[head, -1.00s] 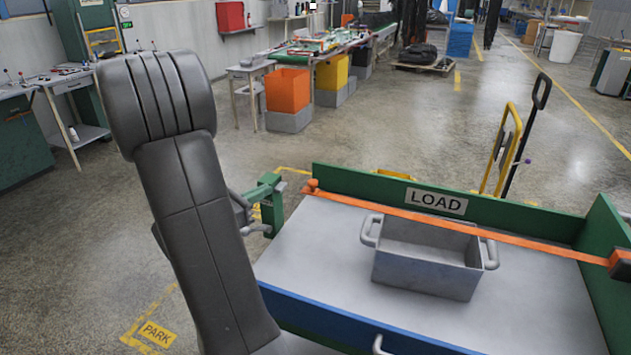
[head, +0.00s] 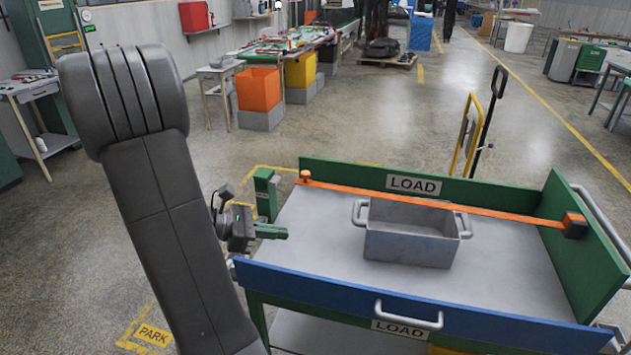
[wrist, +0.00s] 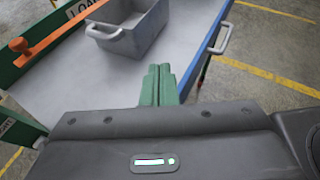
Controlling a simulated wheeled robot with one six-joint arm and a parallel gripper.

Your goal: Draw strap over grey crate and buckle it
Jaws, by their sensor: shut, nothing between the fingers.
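The grey crate (head: 412,238), open-topped with a handle at each end, stands on the cart's grey deck (head: 500,262). The orange strap (head: 455,208) runs across the crate's far part, from an orange knob (head: 304,177) at the left to an orange and black buckle end (head: 574,225) at the right panel. My gripper (head: 277,232) is shut and empty at the cart's left edge, apart from the strap. In the wrist view its green fingers (wrist: 158,86) are together, with the crate (wrist: 130,27) beyond and the knob (wrist: 19,45) at the left.
The cart has a green back panel (head: 340,176), a green right panel (head: 570,255) and a blue front rail (head: 330,293) with a handle. A yellow and black hand truck (head: 470,140) stands behind. The floor at the left is open, with yellow markings.

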